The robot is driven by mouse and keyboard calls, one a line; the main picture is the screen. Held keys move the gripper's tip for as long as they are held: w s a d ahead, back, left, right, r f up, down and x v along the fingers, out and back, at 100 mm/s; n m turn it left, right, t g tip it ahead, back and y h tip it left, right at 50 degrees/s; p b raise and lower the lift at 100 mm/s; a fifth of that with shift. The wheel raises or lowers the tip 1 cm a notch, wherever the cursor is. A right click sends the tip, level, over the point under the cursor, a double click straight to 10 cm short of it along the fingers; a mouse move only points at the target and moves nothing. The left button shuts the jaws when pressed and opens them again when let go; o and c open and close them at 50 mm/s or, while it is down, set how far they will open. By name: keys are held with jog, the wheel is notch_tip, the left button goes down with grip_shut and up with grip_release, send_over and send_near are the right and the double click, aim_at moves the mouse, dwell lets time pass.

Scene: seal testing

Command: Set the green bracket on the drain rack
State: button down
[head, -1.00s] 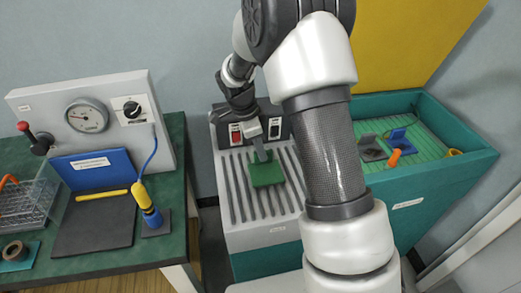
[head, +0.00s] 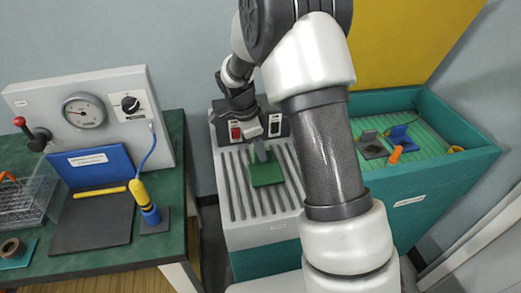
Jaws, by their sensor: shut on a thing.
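The green bracket (head: 266,174) is at the grey ribbed drain rack (head: 236,193), over its middle slats. It looks flat and appears to rest on the slats, though a small gap beneath it cannot be ruled out. My gripper (head: 260,150) is at the bracket's far edge, pointing down, and is shut on the bracket. The fingertips are small in the view and partly merge with the bracket's upright part.
A red switch (head: 236,132) stands behind the rack. Right is a green tub (head: 440,190) holding grey and blue brackets (head: 400,135) and an orange piece (head: 396,154). Left is a bench with a gauge panel (head: 85,110) and a yellow-blue tool (head: 148,205). The rack's front slats are clear.

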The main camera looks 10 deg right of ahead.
jog(key=c, duration=1.7)
grip_release()
jog(key=shift+d+p+v, duration=0.25)
jog(key=shift+p+v, duration=0.25)
jog(key=shift+v, duration=0.5)
jog(key=shift+d+p+v, duration=0.25)
jog(key=shift+p+v, duration=0.3)
jog(key=shift+v, duration=0.4)
jog(key=shift+d+p+v, duration=0.2)
jog(key=shift+p+v, duration=0.3)
jog(key=shift+v, duration=0.5)
jog(key=shift+r, duration=0.15)
